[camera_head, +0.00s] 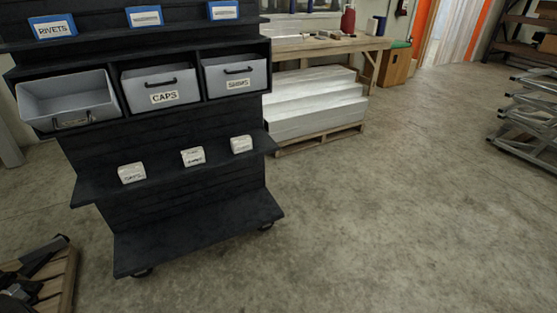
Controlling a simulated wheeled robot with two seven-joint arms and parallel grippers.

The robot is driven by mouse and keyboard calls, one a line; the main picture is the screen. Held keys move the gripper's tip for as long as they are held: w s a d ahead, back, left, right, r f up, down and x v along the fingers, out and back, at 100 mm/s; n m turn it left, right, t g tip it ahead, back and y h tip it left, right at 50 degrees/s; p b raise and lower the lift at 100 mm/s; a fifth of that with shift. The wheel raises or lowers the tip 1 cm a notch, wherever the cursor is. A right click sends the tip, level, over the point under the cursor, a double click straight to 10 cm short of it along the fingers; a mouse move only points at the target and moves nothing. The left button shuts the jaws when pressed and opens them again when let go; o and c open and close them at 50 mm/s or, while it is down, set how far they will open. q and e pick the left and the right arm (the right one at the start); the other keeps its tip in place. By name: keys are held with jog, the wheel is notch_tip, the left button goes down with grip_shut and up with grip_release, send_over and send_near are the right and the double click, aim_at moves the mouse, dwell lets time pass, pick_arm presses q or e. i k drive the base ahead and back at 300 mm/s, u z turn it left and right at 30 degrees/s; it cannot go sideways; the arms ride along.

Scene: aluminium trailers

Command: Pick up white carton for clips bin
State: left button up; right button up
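Three small white cartons stand apart on the middle shelf of a black wheeled rack: a left carton (131,173), a middle carton (192,157) and a right carton (241,144). Each has dark print on its front, too small to read surely. Above them are three grey bins. The left bin (66,100) is tipped forward and looks empty inside; its label does not show. The middle bin (161,88) reads CAPS and the right bin (235,75) seems to read SHIMS. I cannot read clips on any bin or carton. Neither gripper shows.
The rack's low bottom shelf (200,232) juts out over its wheels. A wooden pallet (62,285) with dark equipment is at lower left. A workbench (325,45) and stacked silvery sheets (315,105) stand behind. Metal frames (530,115) are at right. The concrete floor between is clear.

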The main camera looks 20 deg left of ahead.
aim_at(242, 144)
jog(key=z, duration=0.65)
jog(key=i, duration=1.95)
jog(key=u, duration=0.85)
